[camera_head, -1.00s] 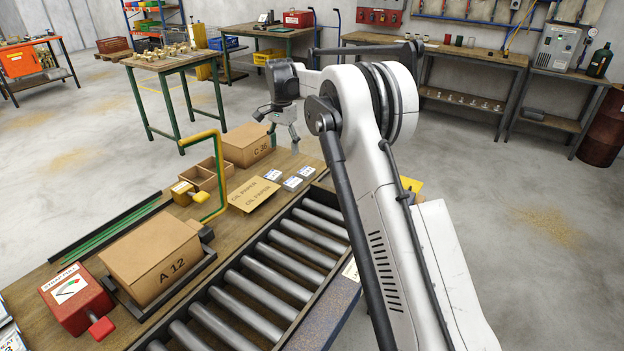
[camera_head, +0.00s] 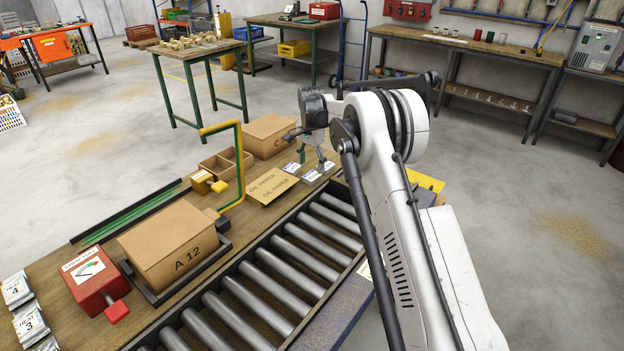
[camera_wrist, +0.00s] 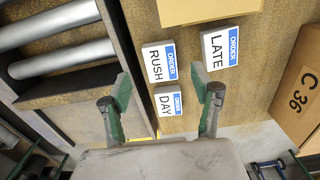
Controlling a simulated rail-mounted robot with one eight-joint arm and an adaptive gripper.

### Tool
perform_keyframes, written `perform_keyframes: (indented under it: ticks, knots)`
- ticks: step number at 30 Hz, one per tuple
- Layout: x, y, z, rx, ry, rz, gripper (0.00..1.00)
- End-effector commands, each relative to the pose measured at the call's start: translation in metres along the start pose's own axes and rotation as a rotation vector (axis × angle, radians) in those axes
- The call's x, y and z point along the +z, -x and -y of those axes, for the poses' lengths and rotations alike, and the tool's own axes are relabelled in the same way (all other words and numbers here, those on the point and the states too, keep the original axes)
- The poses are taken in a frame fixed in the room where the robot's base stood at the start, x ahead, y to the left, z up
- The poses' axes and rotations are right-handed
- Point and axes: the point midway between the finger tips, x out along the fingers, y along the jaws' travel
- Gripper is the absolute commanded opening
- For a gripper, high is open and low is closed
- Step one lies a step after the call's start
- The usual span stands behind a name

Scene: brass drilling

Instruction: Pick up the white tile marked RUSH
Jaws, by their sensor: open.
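The white RUSH tile (camera_wrist: 159,63) has a blue ORDER band and lies flat on the wooden bench, near the rollers; it also shows in the head view (camera_head: 311,177), partly hidden by my gripper. In the wrist view, the LATE tile (camera_wrist: 219,48) lies to its right and the DAY tile (camera_wrist: 170,101) lies just below it. My gripper (camera_wrist: 162,86) is open and empty above the tiles. Its fingertips appear on either side of the lower part of RUSH and of DAY. I cannot tell the exact height. In the head view, my gripper (camera_head: 313,163) points down.
The roller conveyor (camera_head: 285,255) runs along the bench's near side. Brown OIL PAPER sheets (camera_head: 270,187) lie left of the tiles. The C 36 box (camera_head: 268,135) stands behind. A green and yellow bent bar (camera_head: 241,160) rises beside a divided wooden box (camera_head: 225,165).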

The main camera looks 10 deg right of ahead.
Motion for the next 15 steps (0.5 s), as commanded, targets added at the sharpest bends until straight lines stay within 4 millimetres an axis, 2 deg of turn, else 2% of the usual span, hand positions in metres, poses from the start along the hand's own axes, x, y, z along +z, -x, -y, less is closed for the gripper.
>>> perform_keyframes:
  ticks: [5,10,15]
  knots:
    - [-0.003,-0.016,0.001,0.0,0.0,0.0,0.6]
    - [-0.004,-0.041,0.001,0.0,0.0,0.0,0.6]
    - [-0.004,-0.05,0.001,0.0,0.0,0.0,0.6]
